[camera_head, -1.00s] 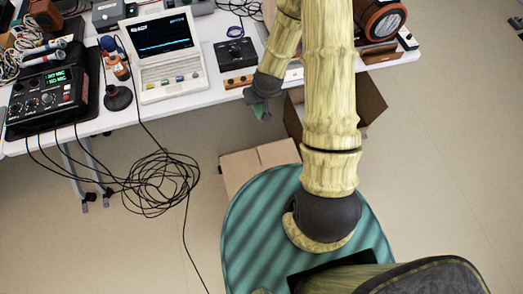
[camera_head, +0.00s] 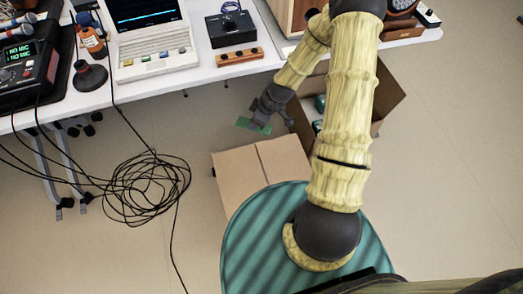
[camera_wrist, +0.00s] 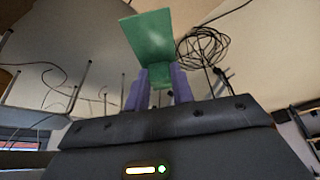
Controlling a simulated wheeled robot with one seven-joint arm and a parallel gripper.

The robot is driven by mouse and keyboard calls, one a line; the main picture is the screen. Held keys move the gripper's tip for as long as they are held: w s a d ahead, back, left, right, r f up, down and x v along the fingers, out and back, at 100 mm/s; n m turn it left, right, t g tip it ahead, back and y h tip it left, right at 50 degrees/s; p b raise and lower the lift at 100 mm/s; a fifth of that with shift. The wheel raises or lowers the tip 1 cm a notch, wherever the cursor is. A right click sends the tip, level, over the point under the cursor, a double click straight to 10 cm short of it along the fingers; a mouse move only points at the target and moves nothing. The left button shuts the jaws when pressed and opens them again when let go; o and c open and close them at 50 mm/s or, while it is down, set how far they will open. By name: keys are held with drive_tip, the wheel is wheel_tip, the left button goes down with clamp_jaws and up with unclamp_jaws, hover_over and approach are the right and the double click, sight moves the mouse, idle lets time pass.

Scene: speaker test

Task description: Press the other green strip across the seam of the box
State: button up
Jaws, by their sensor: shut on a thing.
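My gripper (camera_head: 264,112) is shut on a green strip (camera_head: 253,125), which sticks out from the fingers. In the wrist view the strip (camera_wrist: 150,38) stands up between the two purple fingers (camera_wrist: 159,82). The closed cardboard box (camera_head: 238,172) is on the floor below the gripper in the picture, with a dark seam running along its top. The strip and gripper are apart from the box, just beyond its far edge in the picture. The box's near part is hidden behind my teal base. I see no strip on the visible part of the seam.
An open cardboard box (camera_head: 392,97) with green-topped items inside stands to the right, partly behind my arm. A white table (camera_head: 190,72) with a laptop (camera_head: 150,40) and audio gear is at the back. Coiled black cables (camera_head: 148,188) lie on the floor at left.

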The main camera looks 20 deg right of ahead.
wheel_tip(320, 180, down, 16)
drive_tip(key=d+n+g+b, duration=0.1)
drive_tip(key=n+g+b, duration=0.1)
drive_tip(key=n+b, duration=0.5)
drive_tip(key=b, duration=0.6)
drive_tip(key=shift+s+d+r+g+y, duration=0.15)
drive_tip(key=shift+s+d+g+y, duration=0.15)
drive_tip(key=shift+s+d, duration=0.1)
drive_tip(key=b, duration=0.5)
hover_over(258, 161)
drive_tip(key=d, duration=0.2)
wheel_tip(258, 161, down, 5)
drive_tip(key=shift+a+f, duration=0.15)
drive_tip(key=shift+f, duration=0.05)
drive_tip(key=shift+f+b, duration=1.45)
drive_tip(key=shift+f, duration=1.35)
